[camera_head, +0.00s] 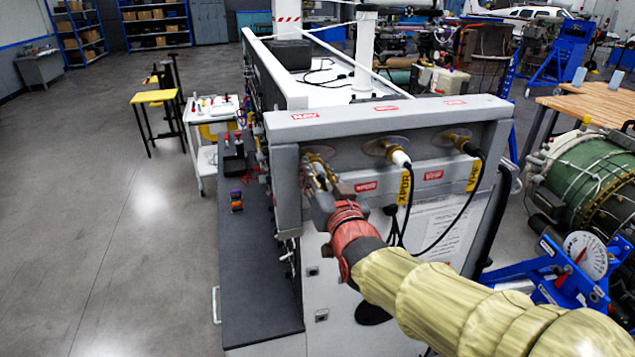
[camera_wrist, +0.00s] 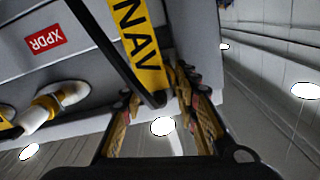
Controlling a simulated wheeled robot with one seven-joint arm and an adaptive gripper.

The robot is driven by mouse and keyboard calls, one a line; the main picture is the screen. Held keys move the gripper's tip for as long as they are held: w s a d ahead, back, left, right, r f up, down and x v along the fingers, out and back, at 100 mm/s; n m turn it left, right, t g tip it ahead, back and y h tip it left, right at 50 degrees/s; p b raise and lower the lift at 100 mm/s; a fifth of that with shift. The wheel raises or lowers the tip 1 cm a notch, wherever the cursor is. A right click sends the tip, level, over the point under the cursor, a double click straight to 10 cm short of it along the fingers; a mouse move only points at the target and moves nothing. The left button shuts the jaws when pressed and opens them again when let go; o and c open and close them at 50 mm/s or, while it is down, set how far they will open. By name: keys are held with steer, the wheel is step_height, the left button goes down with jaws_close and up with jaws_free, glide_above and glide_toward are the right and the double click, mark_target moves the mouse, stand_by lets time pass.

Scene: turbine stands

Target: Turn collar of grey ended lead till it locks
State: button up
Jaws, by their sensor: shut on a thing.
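My gripper (camera_head: 322,182) is at the left port (camera_head: 318,152) of the grey panel, with brass-coloured metal showing between it and the panel. In the wrist view, my gripper (camera_wrist: 160,100) has its fingers closed in around the end of a lead with a yellow NAV tag (camera_wrist: 138,40). The tag and a dark cable (camera_wrist: 105,45) cross in front of the grip. The lead's collar and any grey end are hidden by the tag and fingers, so I cannot tell whether the collar is locked.
A white-ended lead (camera_head: 400,158) with an XPDR tag sits in the middle port. A black-ended lead (camera_head: 470,149) with a VHF tag sits in the right port. Their cables hang in front of the grey panel (camera_head: 350,131). A green engine (camera_head: 590,170) stands at right.

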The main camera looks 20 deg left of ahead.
stand_by(0.5)
steer(key=o, duration=1.1)
steer(key=shift+o, duration=0.3)
steer(key=v, duration=1.2)
